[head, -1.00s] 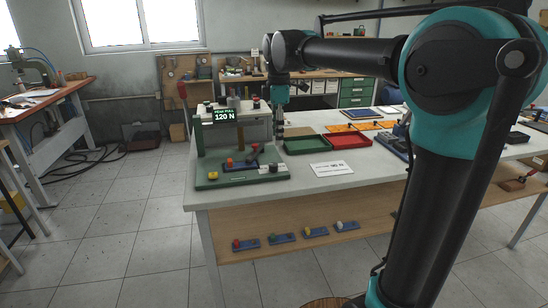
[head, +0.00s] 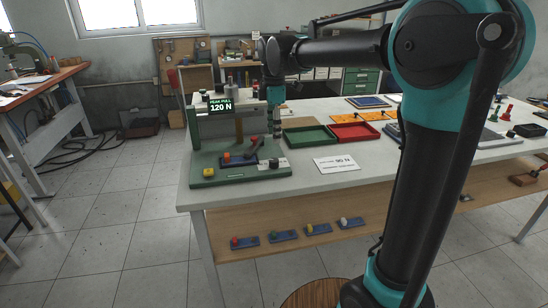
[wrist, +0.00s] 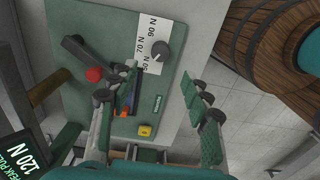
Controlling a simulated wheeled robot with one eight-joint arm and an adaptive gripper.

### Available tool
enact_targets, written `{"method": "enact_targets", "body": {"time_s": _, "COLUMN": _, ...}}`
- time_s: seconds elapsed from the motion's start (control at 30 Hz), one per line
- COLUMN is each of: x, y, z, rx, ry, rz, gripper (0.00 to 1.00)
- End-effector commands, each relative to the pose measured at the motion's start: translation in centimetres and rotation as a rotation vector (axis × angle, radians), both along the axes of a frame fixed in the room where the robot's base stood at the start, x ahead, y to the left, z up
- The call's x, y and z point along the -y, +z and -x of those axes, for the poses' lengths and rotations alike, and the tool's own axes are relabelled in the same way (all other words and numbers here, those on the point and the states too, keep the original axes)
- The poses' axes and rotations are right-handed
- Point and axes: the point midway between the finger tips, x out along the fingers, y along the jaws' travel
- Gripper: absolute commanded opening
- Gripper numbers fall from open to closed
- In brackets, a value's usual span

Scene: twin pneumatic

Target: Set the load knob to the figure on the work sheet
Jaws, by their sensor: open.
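The load knob is a dark round knob (wrist: 162,52) beside a white scale plate (wrist: 150,32). The plate shows 70 N and what looks like 90 N; I cannot tell where the knob points. It also shows small in the head view (head: 274,162), on the green test rig (head: 205,181). The work sheet (head: 336,164) lies on the table to the right of the rig; its figure looks like 90 N. My gripper (wrist: 150,94) is open and empty above the rig. In the wrist view the knob appears above the gap between its fingers, apart from them.
A display (head: 221,105) reads peak pull 120 N. The rig also carries a yellow button (head: 208,171), a red-tipped lever (wrist: 94,74) and an orange part (wrist: 124,113). A green tray (head: 305,138) and a red tray (head: 352,132) stand behind the work sheet.

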Motion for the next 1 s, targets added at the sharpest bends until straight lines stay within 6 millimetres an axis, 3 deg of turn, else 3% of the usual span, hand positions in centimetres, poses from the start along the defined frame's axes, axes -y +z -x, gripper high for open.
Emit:
{"method": "enact_targets", "body": {"time_s": 0.3, "x": 0.0, "y": -6.2, "z": 0.0, "rx": 0.0, "ry": 0.0, "rz": 0.0, "gripper": 0.49}}
{"method": "enact_targets", "body": {"time_s": 0.5, "x": 0.0, "y": -8.8, "z": 0.0, "rx": 0.0, "ry": 0.0, "rz": 0.0, "gripper": 0.49}}
{"method": "enact_targets", "body": {"time_s": 0.93, "x": 0.0, "y": -9.8, "z": 0.0, "rx": 0.0, "ry": 0.0, "rz": 0.0, "gripper": 0.49}}
{"method": "enact_targets", "body": {"time_s": 1.0, "x": 0.0, "y": -9.8, "z": 0.0, "rx": 0.0, "ry": 0.0, "rz": 0.0, "gripper": 0.42}}
